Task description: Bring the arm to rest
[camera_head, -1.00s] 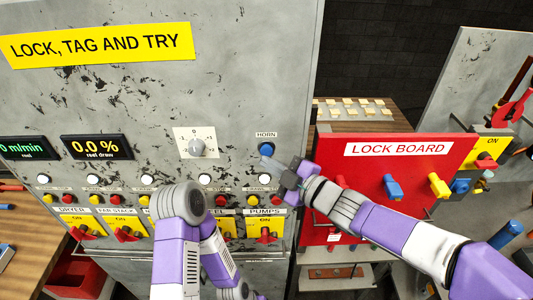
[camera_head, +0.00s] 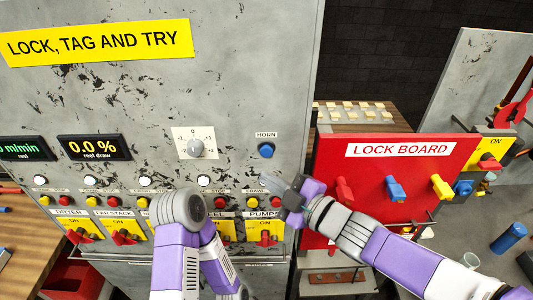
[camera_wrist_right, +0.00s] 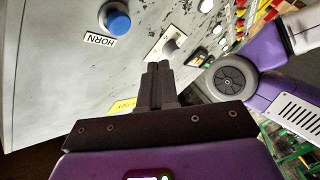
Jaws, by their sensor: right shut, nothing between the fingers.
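My right gripper (camera_head: 278,187) is shut and empty in the head view. It is in front of the grey panel (camera_head: 250,70), below and slightly right of the blue horn button (camera_head: 266,150), apart from the button. In the right wrist view its dark fingers (camera_wrist_right: 158,78) are together with nothing between them. The horn button (camera_wrist_right: 117,22) shows there beyond them, up and to the left. My left arm (camera_head: 180,235) shows at the bottom middle of the head view, but its gripper is not visible.
A red lock board (camera_head: 330,165) with red, blue and yellow locks stands right of the panel, behind my right forearm. A grey knob (camera_head: 196,148) and rows of small buttons are on the panel. Yellow switch plates (camera_head: 265,228) with red handles line its lower part.

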